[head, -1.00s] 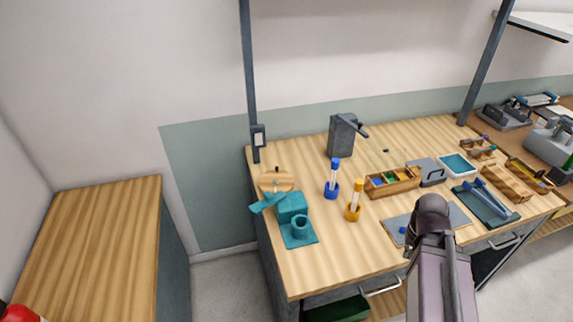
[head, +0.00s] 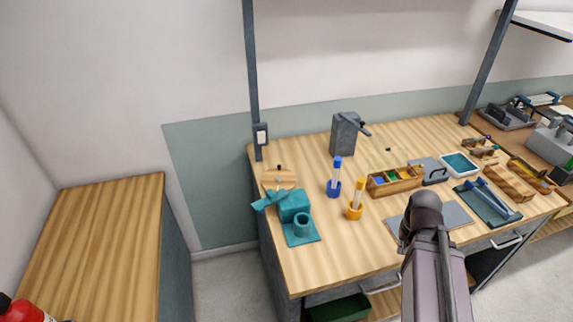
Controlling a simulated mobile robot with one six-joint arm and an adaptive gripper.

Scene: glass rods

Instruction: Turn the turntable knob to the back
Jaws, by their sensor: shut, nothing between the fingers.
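The turntable appears to be the round light-wood disc (head: 287,181) at the back left of the bench. A small dark knob (head: 279,168) shows at its back edge. The disc's front is partly hidden by a teal fixture (head: 294,206) with a flat bar, a block and a cup. My arm rises from the bottom right over a grey mat, well to the right of the disc. My gripper is not visible; the arm hides whatever lies beyond its dark joint.
A blue tube holder (head: 333,189) and a yellow tube holder (head: 354,212) stand right of the teal fixture. A grey dispenser (head: 344,135) stands behind. A wooden compartment box (head: 396,186) and grey mat (head: 458,215) lie further right.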

